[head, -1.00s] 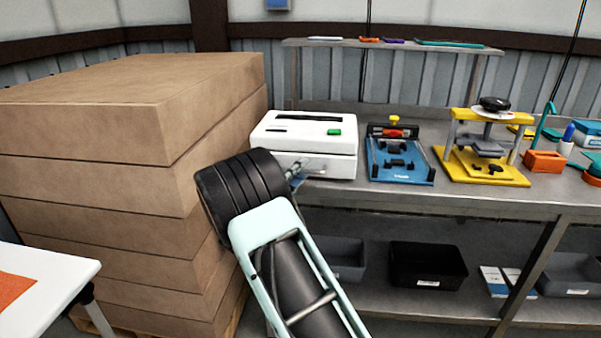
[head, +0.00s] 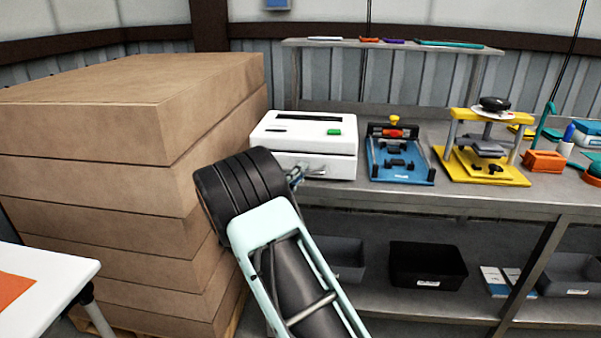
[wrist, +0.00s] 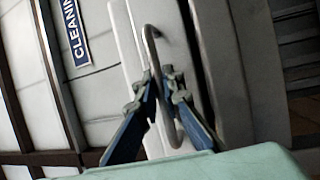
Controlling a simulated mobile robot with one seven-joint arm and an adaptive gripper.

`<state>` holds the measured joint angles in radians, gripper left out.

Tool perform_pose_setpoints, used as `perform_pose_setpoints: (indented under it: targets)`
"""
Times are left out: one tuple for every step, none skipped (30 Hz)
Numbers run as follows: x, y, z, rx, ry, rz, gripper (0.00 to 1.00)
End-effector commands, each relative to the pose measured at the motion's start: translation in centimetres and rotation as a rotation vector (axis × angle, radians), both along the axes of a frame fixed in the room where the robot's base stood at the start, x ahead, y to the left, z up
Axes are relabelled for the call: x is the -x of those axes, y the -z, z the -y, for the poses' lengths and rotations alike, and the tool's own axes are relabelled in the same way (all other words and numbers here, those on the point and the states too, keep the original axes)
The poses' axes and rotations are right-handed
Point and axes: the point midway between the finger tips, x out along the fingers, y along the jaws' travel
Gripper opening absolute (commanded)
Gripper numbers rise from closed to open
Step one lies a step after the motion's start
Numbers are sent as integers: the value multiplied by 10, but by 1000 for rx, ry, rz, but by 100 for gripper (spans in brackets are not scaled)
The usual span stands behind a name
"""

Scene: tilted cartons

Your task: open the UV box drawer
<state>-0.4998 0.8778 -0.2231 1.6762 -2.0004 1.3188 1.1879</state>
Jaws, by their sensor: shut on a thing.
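The UV box (head: 304,132) is a white case with a dark slot and a green button on top, standing on the steel bench. Its drawer front (head: 342,167) is the lower white part and looks closed or nearly so; I cannot tell exactly. In the wrist view the grey bar handle (wrist: 151,42) stands out from the white drawer front (wrist: 133,60). My gripper (wrist: 161,78) is shut on this handle, with one finger on each side of it. In the head view my gripper (head: 298,175) is at the box's front, and my arm hides the box's lower left.
Stacked brown cartons (head: 130,130) stand close on the left. A blue fixture (head: 400,165) and a yellow press (head: 485,150) stand to the right on the bench (head: 450,198). A black bin (head: 428,264) is on the lower shelf. A white table (head: 45,275) is at lower left.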

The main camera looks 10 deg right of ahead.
Motion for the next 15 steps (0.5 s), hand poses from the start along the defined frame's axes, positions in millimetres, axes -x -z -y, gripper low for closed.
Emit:
perform_pose_setpoints:
  targets:
    - [5,2,-2,0,-1,-1,0]
    - [8,2,-3,0,-1,-1,0]
    - [13,2,-5,-1,-2,0,0]
    - [18,2,-7,-1,-2,-2,0]
    - [23,3,-9,-1,-2,-2,0]
    - [31,3,-12,-1,-3,-2,0]
    - [38,3,-14,1,-4,-2,0]
    - [45,3,-16,-1,-3,-2,0]
    - [55,4,-20,-1,-4,-3,0]
    - [62,3,-22,-1,-3,-1,0]
    - [70,4,-25,-1,-4,-1,0]
    - [81,4,-28,-1,-5,-1,0]
    - [89,4,-30,-1,-4,-2,0]
    - [98,4,-33,-1,-4,-2,0]
    - [108,4,-36,0,-4,-1,0]
